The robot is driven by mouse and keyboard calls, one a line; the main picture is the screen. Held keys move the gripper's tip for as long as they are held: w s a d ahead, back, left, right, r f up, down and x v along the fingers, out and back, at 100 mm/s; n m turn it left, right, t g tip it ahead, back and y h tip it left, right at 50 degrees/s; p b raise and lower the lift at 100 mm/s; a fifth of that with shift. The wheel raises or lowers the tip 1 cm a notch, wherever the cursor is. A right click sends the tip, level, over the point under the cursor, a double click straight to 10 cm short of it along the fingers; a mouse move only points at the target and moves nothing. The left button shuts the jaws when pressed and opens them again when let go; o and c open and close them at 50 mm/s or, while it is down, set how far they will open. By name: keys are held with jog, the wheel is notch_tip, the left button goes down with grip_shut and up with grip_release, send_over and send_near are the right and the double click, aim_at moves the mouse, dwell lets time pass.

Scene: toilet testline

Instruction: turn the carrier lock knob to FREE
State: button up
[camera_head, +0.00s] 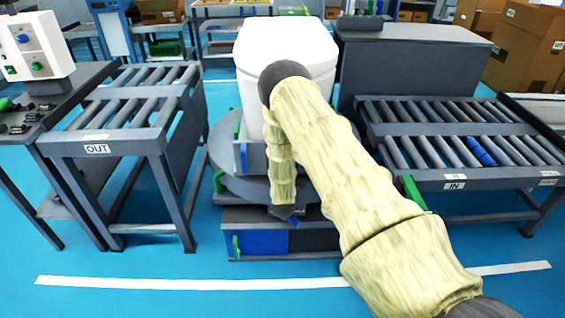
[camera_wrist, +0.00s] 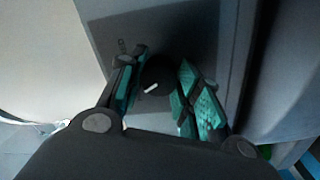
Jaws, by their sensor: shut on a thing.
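The carrier lock knob (camera_wrist: 155,80) is a round black knob with a white pointer line, seen in the wrist view on a dark grey panel (camera_wrist: 190,30). My gripper (camera_wrist: 160,92) has its green-padded fingers on either side of the knob and is shut on it. The pointer line lies slanted, rising to the right. A small dark mark shows on the panel above the left finger, too blurred to read. In the head view my arm hides the knob and the gripper's fingertips. The white toilet (camera_head: 285,45) stands on the round carrier (camera_head: 222,150) behind my arm.
An OUT roller conveyor (camera_head: 97,149) stands on the left and an IN roller conveyor (camera_head: 454,186) on the right. A control box (camera_head: 35,45) sits on the far left table. A dark cabinet (camera_head: 410,60) is behind the right conveyor. Blue floor is open in front.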

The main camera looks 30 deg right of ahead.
jog(key=shift+f+n, duration=0.1)
jog(key=shift+n, duration=1)
jog(key=o, duration=1)
jog(key=shift+o, duration=0.2)
jog(key=v, duration=1.2)
